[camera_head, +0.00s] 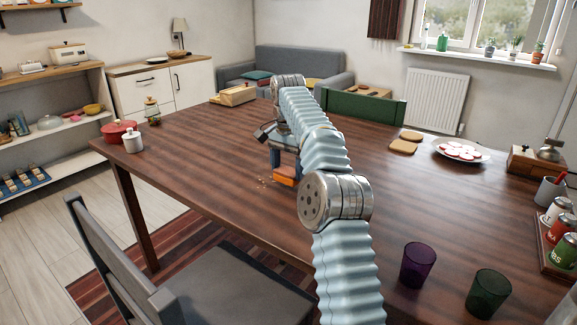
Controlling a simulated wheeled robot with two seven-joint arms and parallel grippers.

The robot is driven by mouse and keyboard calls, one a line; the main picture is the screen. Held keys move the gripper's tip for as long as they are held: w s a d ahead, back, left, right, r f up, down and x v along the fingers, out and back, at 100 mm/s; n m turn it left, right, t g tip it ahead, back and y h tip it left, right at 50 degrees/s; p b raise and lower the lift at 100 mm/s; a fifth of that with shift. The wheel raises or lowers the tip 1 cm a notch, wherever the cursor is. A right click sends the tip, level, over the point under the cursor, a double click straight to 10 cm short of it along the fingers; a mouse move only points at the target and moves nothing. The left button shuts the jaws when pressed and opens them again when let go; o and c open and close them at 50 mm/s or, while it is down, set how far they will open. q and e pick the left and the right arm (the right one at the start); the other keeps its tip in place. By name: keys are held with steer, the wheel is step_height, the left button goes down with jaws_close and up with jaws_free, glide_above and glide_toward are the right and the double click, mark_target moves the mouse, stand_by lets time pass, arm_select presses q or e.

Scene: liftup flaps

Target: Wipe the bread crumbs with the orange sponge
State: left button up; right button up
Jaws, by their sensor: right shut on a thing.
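My right gripper (284,162) points down at the middle of the wooden table and is shut on the orange sponge (285,181). The sponge is at or just above the tabletop; I cannot tell whether it touches. A few small bread crumbs (262,181) lie on the table just left of the sponge. My right arm hides the table to the right of the sponge, and any crumbs there. My left gripper is not in view.
The wooden table (200,160) is clear left of the crumbs. A red pot (118,132) and white jar (133,143) stand at its left end, a wooden box (238,95) at the back. Bread slices (403,146), a plate (461,153), and purple (417,265) and green (488,294) cups are to the right.

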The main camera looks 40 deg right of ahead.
steer(key=shift+f+b, duration=0.8)
steer(key=shift+f, duration=0.25)
stand_by(0.4)
